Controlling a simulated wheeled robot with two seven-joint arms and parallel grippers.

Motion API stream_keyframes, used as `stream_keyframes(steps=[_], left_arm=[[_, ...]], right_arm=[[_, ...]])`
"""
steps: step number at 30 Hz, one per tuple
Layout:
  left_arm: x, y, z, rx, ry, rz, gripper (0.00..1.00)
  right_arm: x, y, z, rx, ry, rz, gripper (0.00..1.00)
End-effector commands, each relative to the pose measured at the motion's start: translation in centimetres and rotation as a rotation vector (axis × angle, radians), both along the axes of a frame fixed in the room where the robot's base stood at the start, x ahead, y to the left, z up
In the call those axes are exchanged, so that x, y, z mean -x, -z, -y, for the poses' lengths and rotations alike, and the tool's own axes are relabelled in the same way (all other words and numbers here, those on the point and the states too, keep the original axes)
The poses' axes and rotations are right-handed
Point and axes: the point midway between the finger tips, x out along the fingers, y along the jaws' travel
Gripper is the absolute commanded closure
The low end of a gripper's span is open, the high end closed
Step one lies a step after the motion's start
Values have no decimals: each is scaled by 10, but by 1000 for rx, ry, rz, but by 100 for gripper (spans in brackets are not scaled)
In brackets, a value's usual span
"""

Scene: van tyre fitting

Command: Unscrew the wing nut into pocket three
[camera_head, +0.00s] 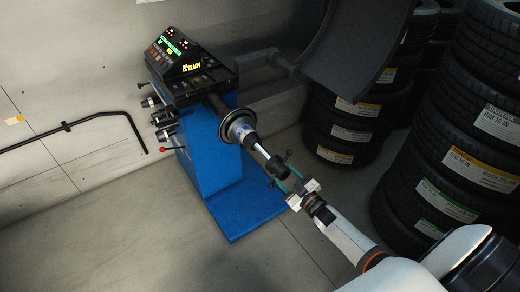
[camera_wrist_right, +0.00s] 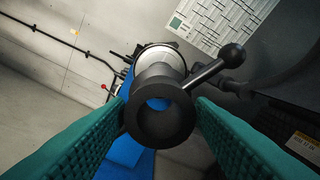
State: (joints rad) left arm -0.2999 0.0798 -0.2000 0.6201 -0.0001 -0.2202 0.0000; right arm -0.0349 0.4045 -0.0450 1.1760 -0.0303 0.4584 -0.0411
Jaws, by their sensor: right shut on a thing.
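The wing nut is a black ring-shaped hub with ball-ended levers. It is at the front end of the balancer's shaft (camera_head: 257,145) in the head view (camera_head: 275,166). In the right wrist view, its hub (camera_wrist_right: 160,138) faces me with one lever to the upper right, and blue shows through its bore. I cannot tell whether it is still on the thread. My right gripper (camera_head: 288,180) has green ribbed fingers, one on each side of the hub, and is shut on it. Pocket three cannot be told apart in the dark tray top (camera_head: 205,82). My left gripper is out of view.
The blue balancer (camera_head: 215,165) has a lit panel (camera_head: 173,52) and parts on pegs at its left side. A dark hood (camera_head: 355,50) hangs at the upper right. Tyre stacks (camera_head: 450,180) stand right. A black rail (camera_head: 75,125) is left. The floor at front left is clear.

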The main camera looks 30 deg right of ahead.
Motion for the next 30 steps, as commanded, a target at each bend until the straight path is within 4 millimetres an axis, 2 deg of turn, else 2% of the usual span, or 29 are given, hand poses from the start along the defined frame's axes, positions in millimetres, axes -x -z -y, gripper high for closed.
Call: stream_keyframes(steps=[30], left_arm=[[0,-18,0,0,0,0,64]], right_arm=[[37,-3,3,-1,0,6,82]])
